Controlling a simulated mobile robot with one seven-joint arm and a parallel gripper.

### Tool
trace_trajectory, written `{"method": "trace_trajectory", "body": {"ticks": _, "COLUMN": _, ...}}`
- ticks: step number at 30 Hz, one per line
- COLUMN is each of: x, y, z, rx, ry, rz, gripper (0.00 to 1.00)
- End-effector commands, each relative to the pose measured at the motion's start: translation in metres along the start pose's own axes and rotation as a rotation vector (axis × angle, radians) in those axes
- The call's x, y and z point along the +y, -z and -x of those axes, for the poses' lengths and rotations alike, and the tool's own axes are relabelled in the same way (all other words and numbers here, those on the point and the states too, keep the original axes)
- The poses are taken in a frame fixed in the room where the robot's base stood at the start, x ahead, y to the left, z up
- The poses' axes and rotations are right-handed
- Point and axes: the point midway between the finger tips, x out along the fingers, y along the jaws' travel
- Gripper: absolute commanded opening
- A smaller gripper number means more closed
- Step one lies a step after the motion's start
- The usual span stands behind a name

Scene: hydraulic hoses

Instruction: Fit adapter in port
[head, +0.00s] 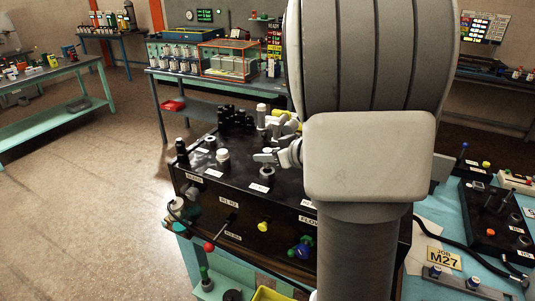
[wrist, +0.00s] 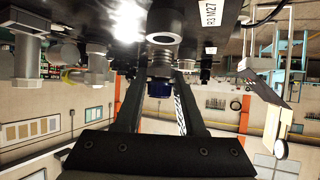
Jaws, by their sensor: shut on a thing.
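In the wrist view my gripper (wrist: 159,78) is shut on an adapter (wrist: 160,88) with a dark blue end and a threaded metal part. Just beyond the adapter is a dark round port collar (wrist: 165,24) on the black block, near a label reading R3 M27 (wrist: 222,15). The thread looks in line with the collar; I cannot tell whether they touch. In the head view the black block (head: 262,218) stands on the bench, with several fittings on top.
Metal fittings (wrist: 98,68) stand close at the left in the wrist view. In the head view, a red-knobbed lever (head: 209,247) and a blue knob (head: 302,249) stick out of the block's front. A M27 job card (head: 443,257) lies on the bench at right.

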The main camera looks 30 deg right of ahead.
Motion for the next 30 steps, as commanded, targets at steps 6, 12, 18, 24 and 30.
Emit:
{"method": "trace_trajectory", "body": {"ticks": 6, "x": 0.000, "y": 0.000, "z": 0.000, "rx": 0.000, "ry": 0.000, "rz": 0.001, "gripper": 0.00}}
{"method": "trace_trajectory", "body": {"ticks": 12, "x": 0.000, "y": -0.001, "z": 0.000, "rx": 0.000, "ry": 0.000, "rz": 0.000, "gripper": 0.00}}
{"method": "trace_trajectory", "body": {"ticks": 18, "x": 0.000, "y": -0.005, "z": -0.003, "rx": 0.000, "ry": 0.001, "rz": 0.000, "gripper": 0.00}}
{"method": "trace_trajectory", "body": {"ticks": 24, "x": 0.000, "y": -0.009, "z": -0.005, "rx": 0.000, "ry": 0.001, "rz": 0.000, "gripper": 0.00}}
{"method": "trace_trajectory", "body": {"ticks": 30, "x": 0.000, "y": -0.014, "z": -0.007, "rx": -0.001, "ry": 0.001, "rz": 0.000, "gripper": 0.00}}
